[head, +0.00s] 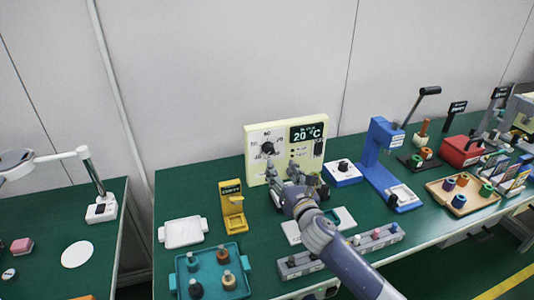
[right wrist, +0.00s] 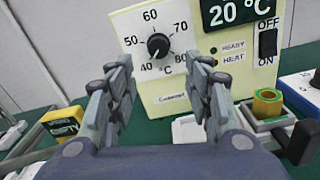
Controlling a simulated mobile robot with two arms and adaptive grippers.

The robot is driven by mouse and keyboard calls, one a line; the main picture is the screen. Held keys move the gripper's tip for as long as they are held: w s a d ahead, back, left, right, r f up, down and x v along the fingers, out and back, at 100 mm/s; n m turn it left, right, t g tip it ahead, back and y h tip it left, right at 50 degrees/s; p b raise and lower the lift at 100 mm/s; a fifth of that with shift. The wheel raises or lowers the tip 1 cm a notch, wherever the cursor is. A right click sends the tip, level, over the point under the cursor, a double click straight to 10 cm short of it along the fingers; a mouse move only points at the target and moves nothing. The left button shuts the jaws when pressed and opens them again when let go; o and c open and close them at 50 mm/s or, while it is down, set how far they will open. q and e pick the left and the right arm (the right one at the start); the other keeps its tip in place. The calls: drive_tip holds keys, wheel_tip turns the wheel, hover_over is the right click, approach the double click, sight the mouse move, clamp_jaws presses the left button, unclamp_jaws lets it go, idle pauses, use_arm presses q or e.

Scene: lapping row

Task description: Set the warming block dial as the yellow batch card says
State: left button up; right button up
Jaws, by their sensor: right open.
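The warming block (head: 258,172) is a cream box at the back of the green bench. Its black dial (right wrist: 158,46) has a scale from 40 to 80 °C, and the pale mark seems to point to the lower left, near 40. Its display (right wrist: 236,10) reads 20 °C. A yellow stand with a black label (head: 231,205), possibly the batch card, is left of the block; its text is too small to read. My right gripper (right wrist: 160,78) is open and empty in front of the panel, its fingers either side below the dial, apparently not touching it. My left gripper is not in view.
A black OFF/ON switch (right wrist: 268,43) sits at the panel's right. A blue-and-white box (head: 342,174) and a blue lever press (head: 381,150) stand to the right. A teal tray (head: 240,250) with several bottles and a white tray (head: 183,232) lie front left.

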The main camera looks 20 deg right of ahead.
sight(270, 151)
drive_tip(key=w, duration=0.5)
drive_tip(key=shift+a+r, duration=0.15)
drive_tip(key=shift+r, duration=0.1)
drive_tip(key=shift+w, duration=2.35)
drive_tip(key=shift+c, duration=0.8)
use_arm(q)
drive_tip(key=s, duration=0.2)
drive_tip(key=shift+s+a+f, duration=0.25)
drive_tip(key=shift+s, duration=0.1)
use_arm(e)
drive_tip(key=c, duration=0.9)
